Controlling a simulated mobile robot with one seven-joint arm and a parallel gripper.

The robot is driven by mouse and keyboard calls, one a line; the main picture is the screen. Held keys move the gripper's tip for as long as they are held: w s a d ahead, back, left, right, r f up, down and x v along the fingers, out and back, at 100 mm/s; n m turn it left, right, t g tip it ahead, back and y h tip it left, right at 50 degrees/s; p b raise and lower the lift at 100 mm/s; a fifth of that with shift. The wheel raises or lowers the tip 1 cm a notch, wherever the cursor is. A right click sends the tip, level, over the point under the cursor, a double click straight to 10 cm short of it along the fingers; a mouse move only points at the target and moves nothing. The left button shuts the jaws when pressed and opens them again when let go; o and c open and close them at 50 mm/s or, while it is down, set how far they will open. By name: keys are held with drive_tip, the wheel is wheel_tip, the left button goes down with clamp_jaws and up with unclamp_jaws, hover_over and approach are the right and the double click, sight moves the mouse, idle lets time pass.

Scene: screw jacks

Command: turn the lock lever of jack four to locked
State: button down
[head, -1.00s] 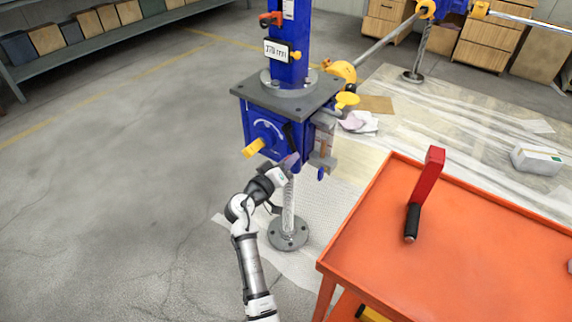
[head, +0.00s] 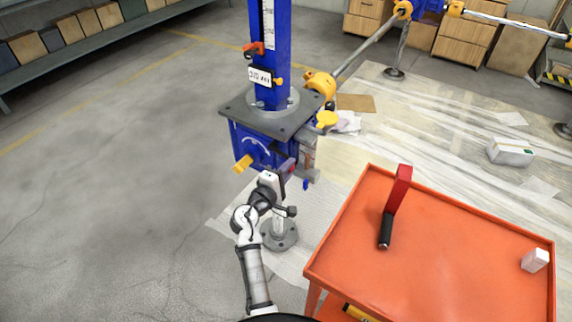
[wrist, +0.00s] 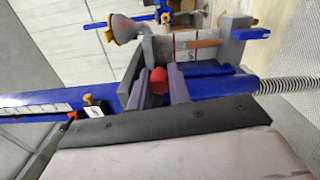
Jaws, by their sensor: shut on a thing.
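The jack (head: 262,142) in front of me has a blue box under a grey top plate (head: 240,117) and a blue column above. A yellow lever (head: 243,164) sticks out from its front, below a white arc mark. My gripper (head: 287,167) is at the right side of the box, below the plate. In the wrist view my gripper (wrist: 163,86) has its two fingers closed around a red knob (wrist: 158,79). The knob looks like the end of the lock lever; the lever's shaft is hidden. I cannot read a jack number or the lever's set position.
An orange cart (head: 430,255) stands close on the right, with a red-and-black handled tool (head: 398,195) and a small white block (head: 535,260) on it. Plastic sheeting (head: 440,125) covers the floor behind. Bare floor (head: 110,210) is open on the left.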

drive_tip(key=shift+d+r+n+p, duration=0.1)
drive_tip(key=shift+r+n+p, duration=0.9)
drive_tip(key=shift+p, duration=0.05)
drive_tip(key=c, duration=1.3)
unclamp_jaws()
drive_tip(key=shift+s+a+f, duration=0.1)
drive_tip(key=shift+s+a, duration=0.1)
drive_tip(key=shift+s, duration=0.05)
drive_tip(key=b+v, duration=0.3)
drive_tip(key=v, duration=1)
drive_tip(key=shift+b, duration=0.3)
